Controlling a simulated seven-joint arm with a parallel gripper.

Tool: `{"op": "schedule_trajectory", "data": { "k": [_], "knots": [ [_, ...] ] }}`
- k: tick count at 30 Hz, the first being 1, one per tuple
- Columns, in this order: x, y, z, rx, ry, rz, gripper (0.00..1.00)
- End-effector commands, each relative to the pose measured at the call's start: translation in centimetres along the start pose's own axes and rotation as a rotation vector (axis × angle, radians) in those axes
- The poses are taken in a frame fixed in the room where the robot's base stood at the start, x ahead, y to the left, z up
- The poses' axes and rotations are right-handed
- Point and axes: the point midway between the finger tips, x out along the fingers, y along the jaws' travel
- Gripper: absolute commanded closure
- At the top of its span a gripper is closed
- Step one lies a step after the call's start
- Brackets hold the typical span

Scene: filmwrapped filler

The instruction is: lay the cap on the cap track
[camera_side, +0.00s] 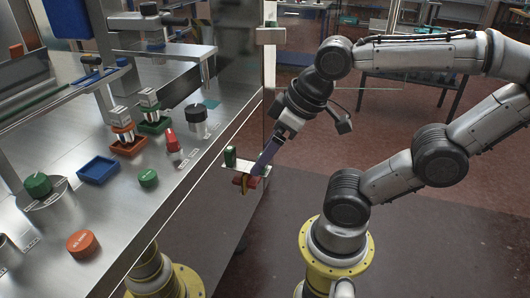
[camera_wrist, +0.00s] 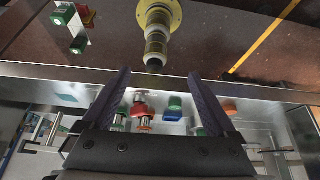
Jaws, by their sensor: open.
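My gripper (camera_side: 258,172) is at the right side of the metal worktable, close to or in front of a small bracket with a green and a red part. In the wrist view its two dark fingers (camera_wrist: 159,75) are spread wide with nothing held between them. Several round caps show in the side view: an orange cap (camera_side: 82,243) lies on the table at the front, a green cap (camera_side: 148,178) lies mid-table, and another green cap (camera_side: 38,185) sits on a metal holder at the left. I cannot tell which part is the cap track.
A blue tray (camera_side: 98,170), an orange tray (camera_side: 128,146) and a green tray (camera_side: 155,125) stand on the table (camera_side: 140,225). A red item (camera_side: 172,141) and a black-topped jar (camera_side: 196,122) stand nearby. The bracket (camera_side: 230,167) juts from the table's right side.

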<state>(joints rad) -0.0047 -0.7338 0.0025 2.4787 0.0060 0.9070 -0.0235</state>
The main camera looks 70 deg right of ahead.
Motion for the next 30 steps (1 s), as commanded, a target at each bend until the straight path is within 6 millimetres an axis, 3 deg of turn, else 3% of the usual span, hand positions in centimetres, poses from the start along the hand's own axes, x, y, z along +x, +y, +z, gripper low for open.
{"op": "schedule_trajectory", "data": {
  "k": [13,17,20,25,30],
  "knots": [
    [0.2,0.2,0.6,0.025,0.005,0.008,0.05],
    [0.2,0.2,-0.2,0.027,0.042,0.008,0.05],
    [-0.1,0.3,-2.7,0.028,0.151,0.013,0.05],
    [-0.1,0.5,-8.8,0.011,0.403,0.02,0.05],
    [0.7,-1.0,-13.9,-0.041,0.618,-0.014,0.05]
  ]
}}
